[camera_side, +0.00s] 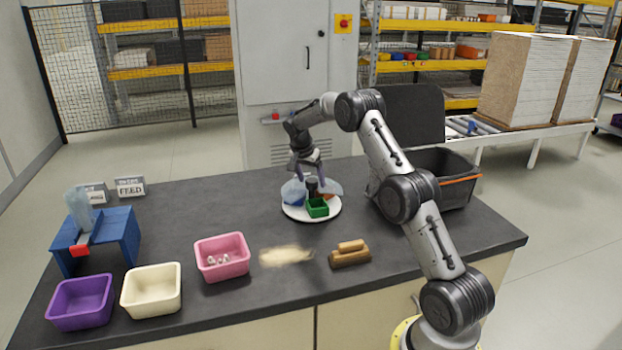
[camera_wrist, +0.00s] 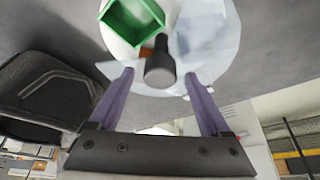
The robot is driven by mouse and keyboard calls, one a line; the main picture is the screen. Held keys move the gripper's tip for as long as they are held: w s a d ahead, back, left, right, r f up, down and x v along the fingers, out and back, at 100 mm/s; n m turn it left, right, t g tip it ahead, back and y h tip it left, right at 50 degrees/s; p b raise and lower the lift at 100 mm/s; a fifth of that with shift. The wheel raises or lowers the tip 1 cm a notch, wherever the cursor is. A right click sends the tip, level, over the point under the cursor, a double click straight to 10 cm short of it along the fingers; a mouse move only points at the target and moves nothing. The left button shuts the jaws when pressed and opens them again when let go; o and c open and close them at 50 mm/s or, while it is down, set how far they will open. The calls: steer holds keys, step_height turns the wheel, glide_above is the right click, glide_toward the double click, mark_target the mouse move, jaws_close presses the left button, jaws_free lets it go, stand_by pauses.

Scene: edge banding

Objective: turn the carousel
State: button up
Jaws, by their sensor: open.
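The carousel (camera_side: 298,214) is a white round plate on the dark worktop, and it also shows in the wrist view (camera_wrist: 118,46). It carries a green bin (camera_side: 317,208), a pale blue translucent piece (camera_side: 293,192) and a partly hidden orange piece. A dark upright knob (camera_wrist: 159,68) stands near its middle. My gripper (camera_wrist: 160,74) is open above the carousel, pointing down, with one purple finger on each side of the knob in the wrist view. Both fingers appear apart from the knob. I cannot tell how far down the knob they reach.
A black crate (camera_side: 445,190) stands close on the right. A brown wooden block (camera_side: 349,256), a pale dusty patch (camera_side: 286,256) and pink (camera_side: 222,258), cream (camera_side: 152,291) and purple (camera_side: 81,303) bins lie along the front. A blue stand (camera_side: 118,232) is at left. The worktop left of the carousel is clear.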

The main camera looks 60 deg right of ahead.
jaws_close()
steer(key=shift+r, duration=0.1)
stand_by(0.6)
steer(key=m+g, duration=0.1)
steer(key=m, duration=0.2)
steer(key=m+g, duration=0.1)
steer(key=m, duration=0.1)
steer(key=shift+w+m, duration=0.2)
steer(key=shift+m, duration=0.2)
steer(key=m+y, duration=0.1)
steer(key=m, duration=0.1)
steer(key=m+g, duration=0.1)
steer(key=m, duration=0.2)
steer(key=shift+d+g+y, duration=0.15)
steer(key=shift+g+y, duration=0.15)
steer(key=shift+y, duration=0.1)
jaws_free()
